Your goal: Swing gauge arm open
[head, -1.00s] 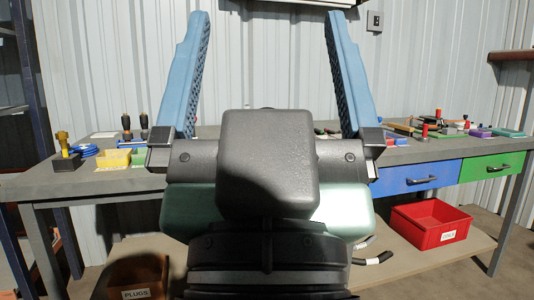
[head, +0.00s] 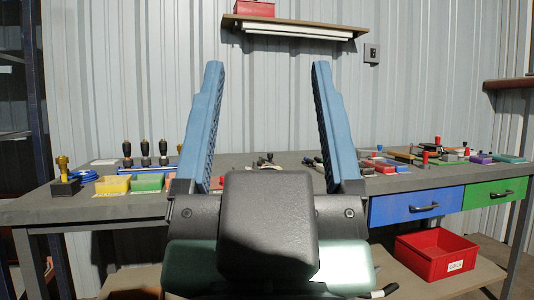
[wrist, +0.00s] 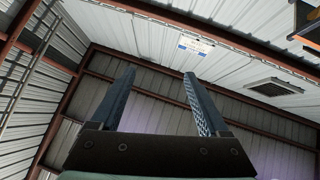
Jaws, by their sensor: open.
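My gripper (head: 262,125) stands upright in the middle of the head view, in front of the workbench. Its two blue fingers are wide apart with nothing between them. In the wrist view the open fingers (wrist: 155,100) point up toward the roof and wall. I cannot pick out a gauge arm; small tools and fixtures (head: 265,160) at the bench's middle are partly hidden behind my gripper.
The grey workbench (head: 90,207) spans the view. A yellow bin (head: 112,185) and a green bin (head: 148,183) stand at left. A blue drawer (head: 415,205) and a green drawer (head: 495,191) are at right, above a red crate (head: 437,257). A shelf (head: 295,25) hangs above.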

